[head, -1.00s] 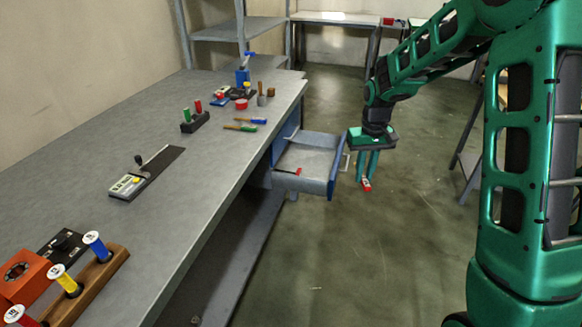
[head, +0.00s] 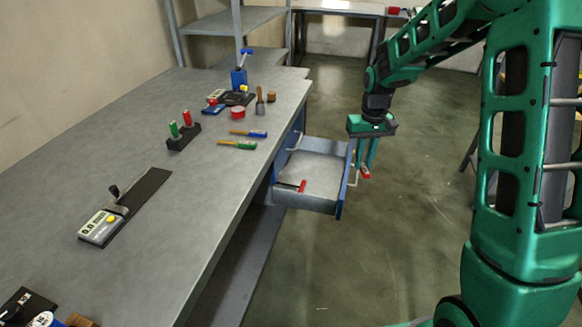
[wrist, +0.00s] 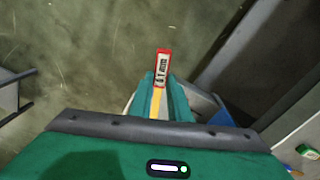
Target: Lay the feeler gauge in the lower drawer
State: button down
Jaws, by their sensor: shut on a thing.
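My gripper (head: 367,160) is shut on the feeler gauge (head: 366,174), a small red piece at its fingertips. In the wrist view, the gauge (wrist: 163,68) shows a red frame and a pale marked face beyond the fingers (wrist: 163,95), with a yellow strip between them. An open drawer (head: 342,190) with blue sides and a grey floor sticks out from under the bench. A small red item (head: 302,186) lies inside at its near left. My gripper is just right of the drawer front, beyond its handle, outside the drawer. I cannot tell whether another drawer is above or below it.
The grey bench (head: 200,215) runs along the left. The floor (head: 400,240) right of the drawer is clear.

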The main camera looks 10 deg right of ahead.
aim_at(316, 161)
jog(key=i, duration=1.55)
